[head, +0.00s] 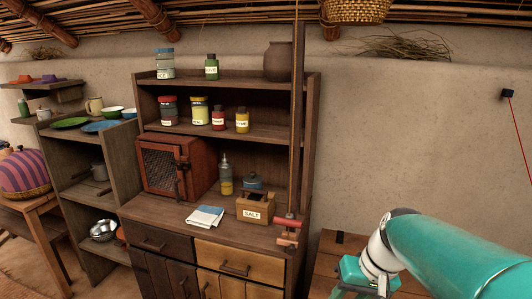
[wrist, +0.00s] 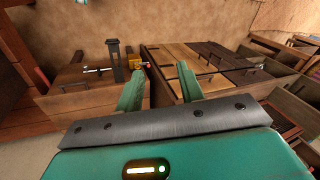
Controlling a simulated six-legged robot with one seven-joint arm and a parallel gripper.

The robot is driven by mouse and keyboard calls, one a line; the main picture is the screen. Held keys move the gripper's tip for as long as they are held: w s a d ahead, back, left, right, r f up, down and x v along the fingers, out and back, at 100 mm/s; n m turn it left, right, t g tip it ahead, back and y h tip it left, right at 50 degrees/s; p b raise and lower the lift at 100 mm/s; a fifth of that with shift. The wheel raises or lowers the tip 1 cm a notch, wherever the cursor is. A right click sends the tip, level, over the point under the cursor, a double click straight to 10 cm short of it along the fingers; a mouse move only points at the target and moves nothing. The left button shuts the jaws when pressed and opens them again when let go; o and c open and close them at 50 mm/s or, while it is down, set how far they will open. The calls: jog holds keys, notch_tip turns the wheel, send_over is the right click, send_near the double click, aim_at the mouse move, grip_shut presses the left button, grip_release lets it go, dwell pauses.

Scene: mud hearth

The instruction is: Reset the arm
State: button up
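My teal and white arm reaches in from the right of the head view, in front of the plain wall. My gripper (wrist: 160,88) shows in the wrist view with its two green fingers spread apart and nothing between them.
A wooden hutch (head: 222,236) stands in the middle, with jars on its shelves, a red mesh cabinet (head: 160,170), a folded cloth (head: 205,217) and a salt box (head: 254,209). A low wooden table (head: 328,262) is beside my arm.

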jog(key=s+a+r+t+h, duration=0.1)
jog(key=s+r+t+h, duration=0.2)
jog(key=s, duration=0.7)
jog(key=shift+r+t, duration=0.6)
